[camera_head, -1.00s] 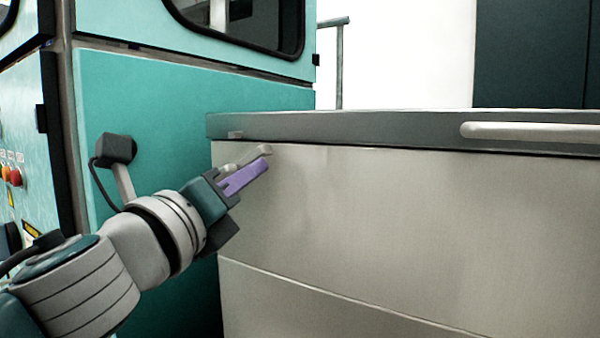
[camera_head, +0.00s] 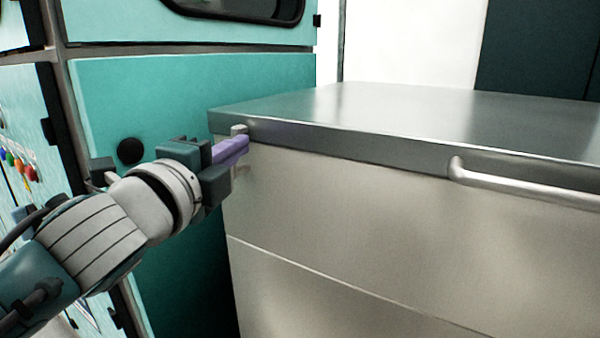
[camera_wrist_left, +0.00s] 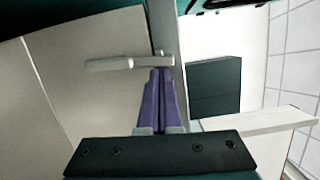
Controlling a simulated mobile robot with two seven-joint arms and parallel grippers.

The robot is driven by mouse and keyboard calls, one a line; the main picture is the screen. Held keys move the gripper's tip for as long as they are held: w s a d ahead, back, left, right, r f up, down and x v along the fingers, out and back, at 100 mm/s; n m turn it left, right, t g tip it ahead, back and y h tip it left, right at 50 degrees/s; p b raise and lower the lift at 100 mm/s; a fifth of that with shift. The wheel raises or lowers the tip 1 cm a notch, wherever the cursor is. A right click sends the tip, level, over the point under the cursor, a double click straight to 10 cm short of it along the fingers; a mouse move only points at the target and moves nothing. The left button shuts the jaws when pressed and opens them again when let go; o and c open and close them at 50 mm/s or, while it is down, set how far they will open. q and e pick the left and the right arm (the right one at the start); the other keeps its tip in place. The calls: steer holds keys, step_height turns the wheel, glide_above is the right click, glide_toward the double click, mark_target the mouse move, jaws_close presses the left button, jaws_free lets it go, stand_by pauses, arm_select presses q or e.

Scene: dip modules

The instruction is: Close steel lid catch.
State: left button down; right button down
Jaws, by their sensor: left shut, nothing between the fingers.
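The steel lid (camera_head: 400,115) lies flat on top of the pale steel chest (camera_head: 340,215). The lid catch (camera_head: 239,130) is a small light-grey piece at the lid's left front corner. My left gripper (camera_head: 246,144), with purple fingers, is shut and empty at that corner and hides part of the catch. In the left wrist view the catch's lever (camera_wrist_left: 120,64) lies across, just beyond the tips of the shut fingers (camera_wrist_left: 160,72). I cannot tell whether they touch it. My right gripper is not in view.
A long bar handle (camera_head: 520,185) is fixed to the lid's front edge at the right. A teal machine cabinet (camera_head: 120,90) stands close on the left, with coloured buttons (camera_head: 22,165) on its side. The space before the chest front is clear.

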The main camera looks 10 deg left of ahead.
arm_select(q)
steer(key=shift+a+r+n+p, duration=0.2)
steer(key=shift+a+n+p, duration=0.05)
steer(key=shift+n+p, duration=0.25)
steer(key=shift+w, duration=0.1)
steer(key=shift+d, duration=0.1)
stand_by(0.3)
